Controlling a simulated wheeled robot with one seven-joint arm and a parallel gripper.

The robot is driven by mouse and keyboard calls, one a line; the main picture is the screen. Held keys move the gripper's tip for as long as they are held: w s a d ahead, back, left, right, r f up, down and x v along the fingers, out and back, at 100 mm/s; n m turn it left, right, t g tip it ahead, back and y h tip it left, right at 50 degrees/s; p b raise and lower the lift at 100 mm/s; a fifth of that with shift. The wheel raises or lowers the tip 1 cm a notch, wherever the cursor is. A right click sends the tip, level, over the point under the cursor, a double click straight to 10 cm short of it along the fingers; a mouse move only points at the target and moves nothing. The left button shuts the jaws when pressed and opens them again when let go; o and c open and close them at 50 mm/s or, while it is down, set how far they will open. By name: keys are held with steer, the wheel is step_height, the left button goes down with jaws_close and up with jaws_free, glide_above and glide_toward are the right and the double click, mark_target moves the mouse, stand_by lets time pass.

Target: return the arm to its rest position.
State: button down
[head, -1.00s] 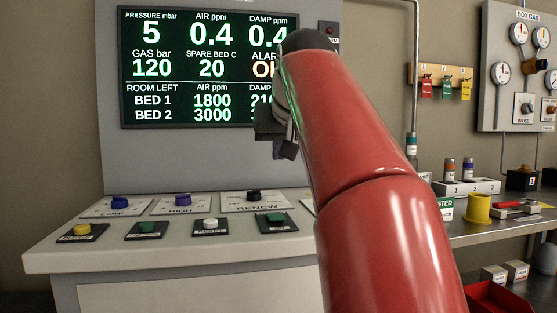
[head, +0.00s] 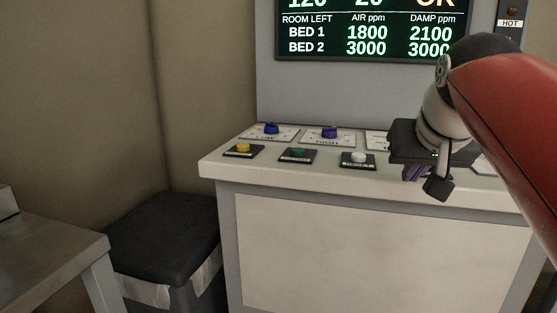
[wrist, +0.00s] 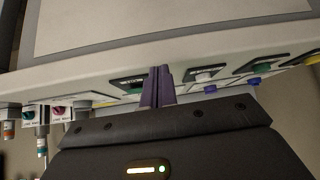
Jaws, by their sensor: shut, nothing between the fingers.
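My red arm (head: 515,100) reaches in from the right side of the head view. My gripper (head: 413,174) hangs at its end, in front of the right part of the control console (head: 222,172) and hiding some of its controls. In the wrist view my gripper's purple fingers (wrist: 158,87) are together and empty, with the console's edge and buttons behind them. I cannot tell the exact gap between the fingers and the console.
The console top carries blue knobs (head: 330,132), a yellow button (head: 243,148), a green button (head: 297,153) and a white button (head: 358,157). A display (head: 370,30) stands above. A dark-topped bin (head: 165,235) and a grey table (head: 50,262) are at the left.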

steer(key=s+a+f, duration=0.2)
steer(key=s+f, duration=0.3)
steer(key=f, duration=0.3)
steer(key=s+a+f+n+g, duration=0.1)
steer(key=s+f, duration=0.3)
steer(key=f, duration=0.5)
steer(key=s+a+f+n+g+y, duration=0.1)
steer(key=s+a+f, duration=0.2)
steer(key=f, duration=0.6)
steer(key=s, duration=0.2)
steer(key=shift+s+a, duration=0.3)
steer(key=c, duration=2.1)
jaws_free()
steer(key=shift+r, duration=0.1)
